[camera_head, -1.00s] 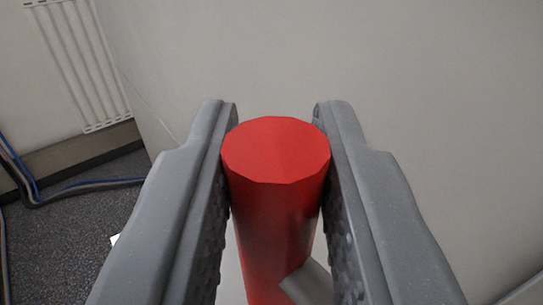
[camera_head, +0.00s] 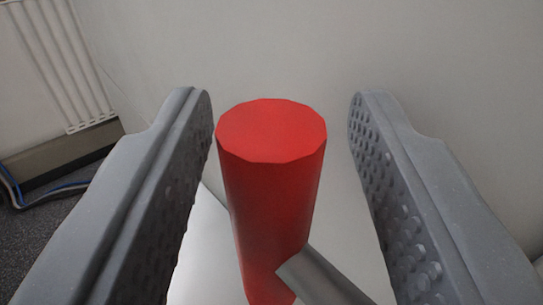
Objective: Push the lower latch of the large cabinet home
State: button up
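A red cylindrical latch handle (camera_head: 268,190) stands in the middle of the view, its flat end facing the camera. A grey metal bar (camera_head: 318,277) joins it low on its right side. My gripper (camera_head: 280,105) is open, with one grey textured finger on each side of the red handle. The left finger is close to the handle, and the gap on the right is wider. The rest of the latch and its seat are hidden or out of view, so I cannot tell how far in it sits.
A large plain pale surface (camera_head: 300,50) fills the background. A white radiator (camera_head: 62,65) hangs at the upper left. Blue and grey cables (camera_head: 50,190) lie on the dark carpet (camera_head: 35,245) at the left. A bright pale surface (camera_head: 205,250) shows behind the handle.

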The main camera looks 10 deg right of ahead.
jog(key=b+v, duration=0.2)
jog(key=v, duration=1.2)
jog(key=shift+b, duration=0.4)
jog(key=shift+w+r, duration=0.1)
jog(key=shift+r, duration=0.05)
